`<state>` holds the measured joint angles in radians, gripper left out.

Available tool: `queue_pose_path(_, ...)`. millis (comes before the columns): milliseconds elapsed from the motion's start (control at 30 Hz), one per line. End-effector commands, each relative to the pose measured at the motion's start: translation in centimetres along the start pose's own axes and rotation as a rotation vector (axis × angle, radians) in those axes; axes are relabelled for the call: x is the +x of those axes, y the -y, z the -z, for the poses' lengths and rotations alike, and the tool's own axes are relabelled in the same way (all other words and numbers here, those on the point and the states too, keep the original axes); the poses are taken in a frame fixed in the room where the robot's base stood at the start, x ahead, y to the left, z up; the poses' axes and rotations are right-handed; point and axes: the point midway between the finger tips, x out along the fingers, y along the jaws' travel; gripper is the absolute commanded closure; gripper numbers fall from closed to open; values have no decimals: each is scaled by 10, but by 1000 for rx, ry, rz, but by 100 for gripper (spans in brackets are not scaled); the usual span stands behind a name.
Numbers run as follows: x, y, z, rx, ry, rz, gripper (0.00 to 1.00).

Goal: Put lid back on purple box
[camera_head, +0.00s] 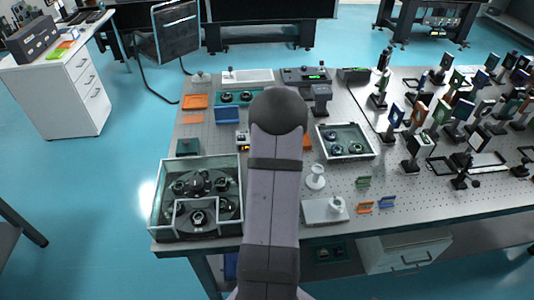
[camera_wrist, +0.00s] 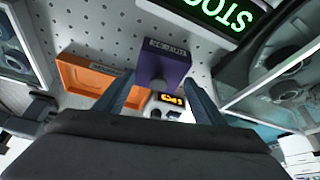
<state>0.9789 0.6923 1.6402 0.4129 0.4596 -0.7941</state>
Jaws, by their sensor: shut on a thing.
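A purple block-like piece (camera_wrist: 164,68) with a pale label along its edge is between the fingertips of my gripper (camera_wrist: 157,88) in the wrist view. My gripper is shut on it. I cannot tell whether this piece is the lid, the box or both together. No second purple piece shows apart from it. In the head view my own arm covers the middle of the table, hiding my gripper and the purple piece.
An orange tray (camera_wrist: 88,74) lies left of the purple piece. A small device with orange digits (camera_wrist: 170,99) is close by. Glass-walled cases (camera_head: 345,141) (camera_head: 161,190) flank the arm. Many optical mounts (camera_head: 412,150) crowd the right.

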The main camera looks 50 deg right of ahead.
Motion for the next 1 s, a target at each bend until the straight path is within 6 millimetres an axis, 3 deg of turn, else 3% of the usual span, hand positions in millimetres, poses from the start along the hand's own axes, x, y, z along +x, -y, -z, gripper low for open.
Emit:
queue_pose_path(300, 0, 0, 0, 0, -1, 0, 59)
queue_pose_path(333, 0, 0, 0, 0, -1, 0, 30)
queue_pose_path(400, 0, 0, 0, 0, -1, 0, 15)
queue_pose_path(600, 0, 0, 0, 0, 0, 0, 15)
queue_pose_path(700, 0, 0, 0, 0, 0, 0, 0)
queue_pose_path(1000, -2, 0, 1, 0, 0, 0, 0)
